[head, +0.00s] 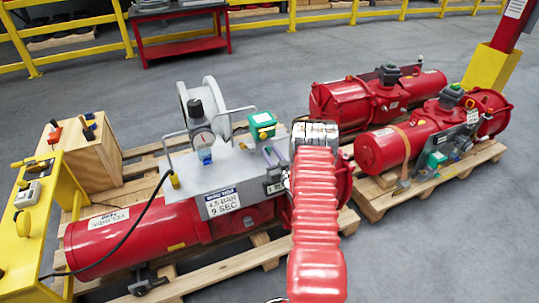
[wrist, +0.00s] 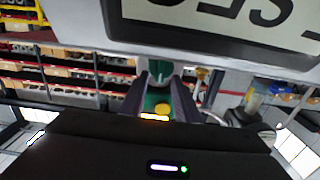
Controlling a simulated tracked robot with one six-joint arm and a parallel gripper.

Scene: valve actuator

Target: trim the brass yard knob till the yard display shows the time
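My gripper (wrist: 160,103) shows in the wrist view with its two dark fingers apart. A round yellow knob (wrist: 162,110) on a green body shows between them, and I see no finger closed on it. In the head view my red arm hides most of the gripper. A green box with a yellow button (head: 263,125) stands on the grey actuator panel (head: 222,180). On the yellow stand at the left are a small pale box (head: 27,195) and a yellow knob (head: 22,223). I cannot tell which knob is the brass yard knob, and no display time is readable.
A sign reading 4.5 BAR 9 SEC (head: 223,202) is on the panel; it shows inverted and close above the fingers in the wrist view (wrist: 230,22). A black cable runs to the stand. Other actuators (head: 375,100) lie behind right.

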